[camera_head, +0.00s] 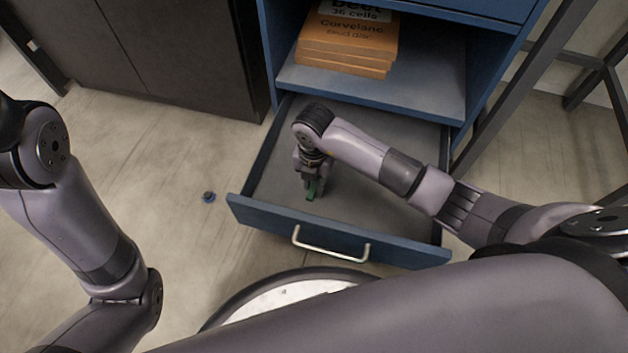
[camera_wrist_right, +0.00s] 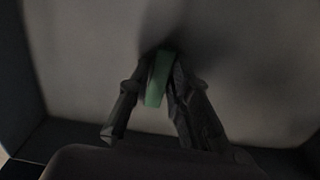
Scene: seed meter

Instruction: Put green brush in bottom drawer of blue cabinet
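The blue cabinet (camera_head: 468,75) stands at the top middle of the head view. Its bottom drawer (camera_head: 385,213) is pulled out, with a silver handle on its front. My right gripper (camera_head: 312,187) reaches down inside the drawer. It is shut on the green brush (camera_head: 313,190), of which only a small part shows between the fingers. In the right wrist view the green brush (camera_wrist_right: 157,80) sits between the two fingers, close above the drawer floor; whether it touches the floor I cannot tell. My left arm comes in from the left, but its gripper is not in view.
Orange boxes (camera_head: 345,42) lie stacked on the shelf above the drawer. A dark cabinet (camera_head: 165,50) stands to the left. A small dark blue round object (camera_head: 209,197) lies on the floor left of the drawer. A dark metal frame (camera_head: 525,80) stands at the right.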

